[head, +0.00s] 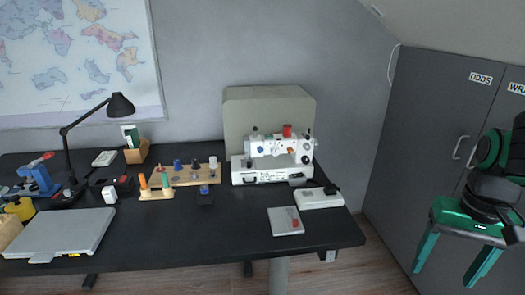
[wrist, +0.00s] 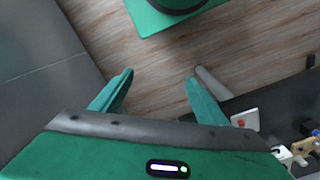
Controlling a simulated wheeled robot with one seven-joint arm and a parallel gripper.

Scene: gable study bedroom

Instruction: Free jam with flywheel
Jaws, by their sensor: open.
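The white sewing machine (head: 275,147) stands at the back right of the black desk in the head view. A red spool (head: 287,131) sits on its top, and a round dark-centred wheel, likely the flywheel (head: 306,159), is at its right end. Whether anything is jammed in it is too small to tell. My gripper (head: 453,264) is at the far right, in front of the cabinet, well apart from the machine. Its two green fingers are spread and empty, pointing down. The wrist view shows the open fingers (wrist: 159,77) over the floor.
A beige case (head: 235,115) stands behind the machine. A white foot pedal or tray (head: 318,199) and a grey pad (head: 285,222) lie before it. A spool rack (head: 178,178), lamp (head: 121,106) and laptop (head: 62,235) are leftward. Grey cabinet (head: 410,140) stands right of the desk.

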